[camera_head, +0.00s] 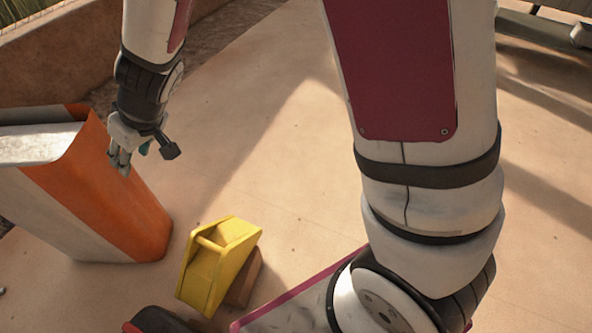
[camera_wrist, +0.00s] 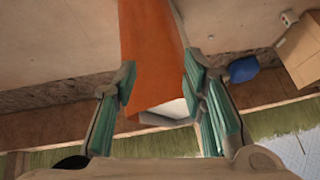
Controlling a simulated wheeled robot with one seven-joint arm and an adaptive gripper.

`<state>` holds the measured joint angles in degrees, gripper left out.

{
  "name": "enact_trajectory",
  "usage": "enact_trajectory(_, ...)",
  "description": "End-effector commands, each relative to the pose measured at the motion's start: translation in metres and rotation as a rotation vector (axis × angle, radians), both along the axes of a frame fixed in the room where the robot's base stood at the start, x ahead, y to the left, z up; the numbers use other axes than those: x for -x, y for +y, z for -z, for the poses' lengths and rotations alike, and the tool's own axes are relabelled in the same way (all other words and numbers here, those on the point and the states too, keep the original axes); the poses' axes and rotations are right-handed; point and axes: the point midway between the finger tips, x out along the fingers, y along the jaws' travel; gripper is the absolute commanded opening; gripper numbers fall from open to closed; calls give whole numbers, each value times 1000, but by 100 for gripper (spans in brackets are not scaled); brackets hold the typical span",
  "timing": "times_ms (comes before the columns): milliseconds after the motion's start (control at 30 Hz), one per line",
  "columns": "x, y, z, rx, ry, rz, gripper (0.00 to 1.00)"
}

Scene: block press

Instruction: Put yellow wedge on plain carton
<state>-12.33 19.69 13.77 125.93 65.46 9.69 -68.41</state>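The yellow wedge (camera_head: 218,265) is on the floor at lower middle in the head view, tilted, with a small brown block (camera_head: 245,280) right behind it. I cannot tell whether the wedge touches or rests on that block. A tan cardboard carton (camera_wrist: 303,48) shows at the right edge of the wrist view, partly cut off; it may be the plain carton. My gripper (camera_head: 135,155) is by the orange and white container, well up and left of the wedge. In the wrist view my gripper (camera_wrist: 158,78) has its teal-padded fingers apart, with nothing held between them.
The orange and white container (camera_head: 120,200) stands at left in the head view; its orange side fills the gap behind my fingers in the wrist view. A blue object (camera_wrist: 243,69) lies near the carton. A pink-edged panel (camera_head: 290,300) is at the bottom.

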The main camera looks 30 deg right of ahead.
Motion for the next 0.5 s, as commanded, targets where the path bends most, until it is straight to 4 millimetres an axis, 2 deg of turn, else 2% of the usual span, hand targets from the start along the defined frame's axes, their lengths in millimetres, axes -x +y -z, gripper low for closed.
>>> enact_trajectory(33, 9, -8, -26, -24, -3, -7, 38)
enact_trajectory(200, 59, -39, -82, -58, 60, -23, 38)
enact_trajectory(333, 108, -72, -112, -37, 132, -5, 38)
enact_trajectory(500, 178, -126, -133, 43, 240, 75, 38)
